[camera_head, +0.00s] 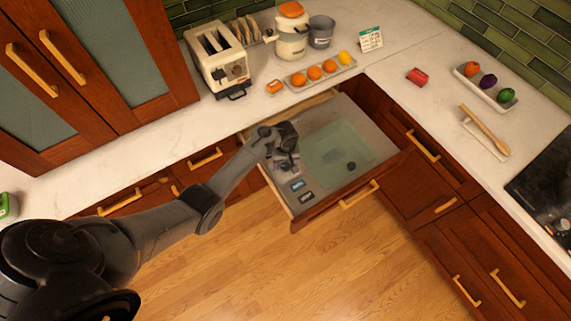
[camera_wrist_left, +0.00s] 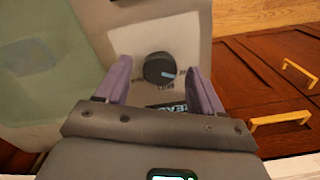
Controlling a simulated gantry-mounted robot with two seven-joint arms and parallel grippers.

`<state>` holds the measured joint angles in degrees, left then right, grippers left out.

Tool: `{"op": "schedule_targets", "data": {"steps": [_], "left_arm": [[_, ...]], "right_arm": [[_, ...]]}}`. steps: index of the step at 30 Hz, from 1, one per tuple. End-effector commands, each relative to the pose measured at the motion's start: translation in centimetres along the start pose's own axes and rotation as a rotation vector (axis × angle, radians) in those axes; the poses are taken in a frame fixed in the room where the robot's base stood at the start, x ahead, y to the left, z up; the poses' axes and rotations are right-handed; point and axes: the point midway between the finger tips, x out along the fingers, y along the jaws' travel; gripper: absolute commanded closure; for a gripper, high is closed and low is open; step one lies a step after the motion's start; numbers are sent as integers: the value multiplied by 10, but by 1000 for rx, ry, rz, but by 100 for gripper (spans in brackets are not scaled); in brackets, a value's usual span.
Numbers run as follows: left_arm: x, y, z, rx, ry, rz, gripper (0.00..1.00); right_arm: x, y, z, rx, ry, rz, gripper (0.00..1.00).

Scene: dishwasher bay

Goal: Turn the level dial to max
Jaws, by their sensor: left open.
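The level dial (camera_wrist_left: 159,68) is a round black knob with a pale blue pointer line, on a light plate on the drawer unit's panel. In the left wrist view the pointer aims toward the lower right of the picture. Small lettering by the dial is too blurred to read. My left gripper (camera_head: 286,162) is open over the left part of the pulled-out drawer unit (camera_head: 375,148). In the left wrist view its two purple fingers stand on either side of the dial; I cannot tell whether they touch it. In the head view the gripper hides the dial. My right gripper is out of view.
A shallow pale green basin (camera_head: 335,150) lies right of my left gripper in the unit. Two small display labels (camera_head: 297,185) lie in front of it. A toaster (camera_head: 218,58) and a tray of oranges (camera_head: 325,74) stand on the counter behind. Open floor lies in front.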

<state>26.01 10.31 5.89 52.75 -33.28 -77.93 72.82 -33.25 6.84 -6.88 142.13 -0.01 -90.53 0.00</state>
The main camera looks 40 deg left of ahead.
Motion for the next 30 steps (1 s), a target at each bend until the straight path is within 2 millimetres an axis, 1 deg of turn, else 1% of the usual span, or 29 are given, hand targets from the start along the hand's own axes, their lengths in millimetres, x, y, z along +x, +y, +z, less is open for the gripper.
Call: {"op": "schedule_targets", "data": {"steps": [10,21,30], "left_arm": [[2,0,0,0,0,0,33],[2,0,0,0,0,-1,88],[1,0,0,36,1,-1,89]], "right_arm": [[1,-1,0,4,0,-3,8],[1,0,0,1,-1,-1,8],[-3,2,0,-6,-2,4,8]]}}
